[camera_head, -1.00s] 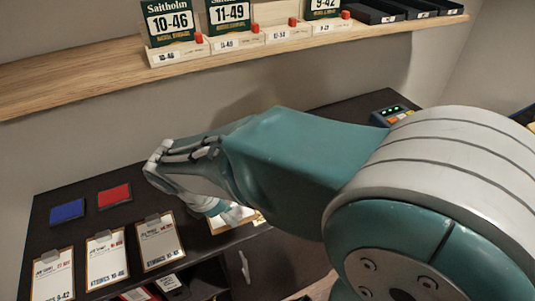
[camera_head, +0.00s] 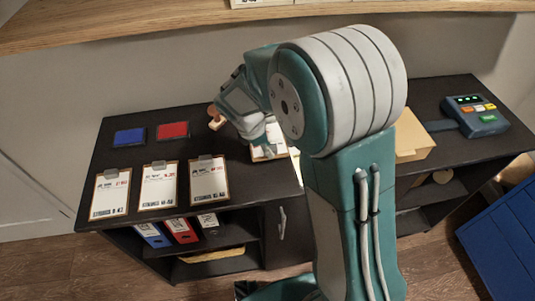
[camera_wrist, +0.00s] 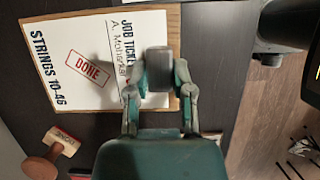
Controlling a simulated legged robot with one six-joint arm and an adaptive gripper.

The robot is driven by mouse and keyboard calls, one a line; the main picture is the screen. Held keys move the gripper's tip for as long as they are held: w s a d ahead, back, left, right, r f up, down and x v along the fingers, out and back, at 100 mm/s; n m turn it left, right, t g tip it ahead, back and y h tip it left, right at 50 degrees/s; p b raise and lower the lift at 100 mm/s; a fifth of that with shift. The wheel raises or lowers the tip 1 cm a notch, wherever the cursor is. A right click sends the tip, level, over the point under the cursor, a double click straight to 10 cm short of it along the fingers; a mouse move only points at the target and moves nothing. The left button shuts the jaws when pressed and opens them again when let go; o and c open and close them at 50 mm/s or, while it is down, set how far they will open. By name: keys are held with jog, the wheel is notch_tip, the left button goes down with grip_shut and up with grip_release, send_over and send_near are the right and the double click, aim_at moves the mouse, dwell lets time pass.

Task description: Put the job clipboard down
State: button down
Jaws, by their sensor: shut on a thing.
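The job clipboard (camera_wrist: 95,62) fills the upper left of the wrist view; its white sheet bears a red DONE stamp and the words STRINGS 10-46. My gripper (camera_wrist: 158,90) is shut on its dark clip, one finger on each side. In the head view my gripper (camera_head: 258,138) is over the dark bench top (camera_head: 135,232), right of three other clipboards. Part of the held clipboard (camera_head: 262,153) shows there beneath the gripper, the rest hidden by my arm. It looks flat and at or just above the bench; contact cannot be told.
Three clipboards (camera_head: 110,194), (camera_head: 159,185), (camera_head: 208,181) lie in a row along the front edge. Blue (camera_head: 129,137) and red (camera_head: 173,130) pads lie behind them. A wooden-handled stamp (camera_wrist: 45,155) stands near the held clipboard. A box (camera_head: 413,146) and card terminal (camera_head: 480,115) are to the right.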

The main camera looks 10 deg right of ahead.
jog(key=shift+w+f, duration=0.35)
jog(key=shift+f, duration=1.55)
jog(key=shift+f, duration=0.1)
jog(key=shift+c, duration=2.4)
grip_release()
